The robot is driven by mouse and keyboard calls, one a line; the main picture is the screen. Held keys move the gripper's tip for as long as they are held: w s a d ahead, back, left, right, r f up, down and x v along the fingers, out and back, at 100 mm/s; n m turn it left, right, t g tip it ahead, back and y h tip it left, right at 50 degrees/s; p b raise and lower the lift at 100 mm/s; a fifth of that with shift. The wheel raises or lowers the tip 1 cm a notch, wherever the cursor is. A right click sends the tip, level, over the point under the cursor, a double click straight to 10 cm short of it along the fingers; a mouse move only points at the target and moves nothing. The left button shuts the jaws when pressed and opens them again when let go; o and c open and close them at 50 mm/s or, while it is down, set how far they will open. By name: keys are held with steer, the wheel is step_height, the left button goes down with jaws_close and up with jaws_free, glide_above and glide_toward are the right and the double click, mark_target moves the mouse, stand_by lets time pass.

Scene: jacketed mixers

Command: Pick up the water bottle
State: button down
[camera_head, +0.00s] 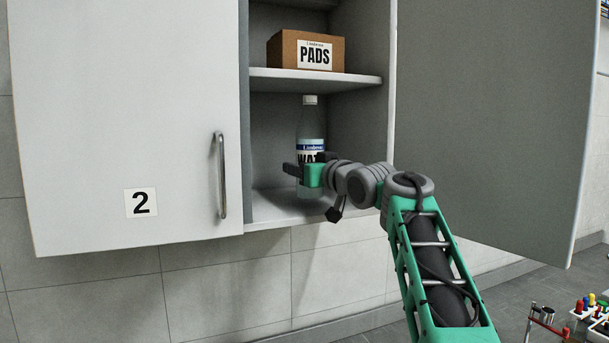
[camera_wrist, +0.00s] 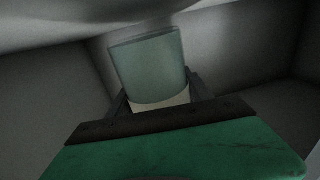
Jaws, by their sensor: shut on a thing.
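The water bottle (camera_head: 311,124) stands upright on the lower shelf of the open wall cabinet. It is clear, with a white cap and a blue and white label partly hidden by my gripper. My gripper (camera_head: 307,170) reaches into the cabinet from the right and is shut on the bottle around its label and lower part. In the wrist view the bottle (camera_wrist: 149,62) rises between the two dark fingers of my gripper (camera_wrist: 160,98).
A shelf board (camera_head: 315,80) above the bottle carries a brown box marked PADS (camera_head: 285,52). The left cabinet door, numbered 2 (camera_head: 170,120), is closed. The right door (camera_head: 490,110) stands open beside my arm. A rack with coloured items (camera_head: 592,308) is at the lower right.

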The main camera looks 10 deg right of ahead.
steer(key=shift+r, duration=0.9)
steer(key=b+v, duration=0.6)
steer(key=v, duration=1.2)
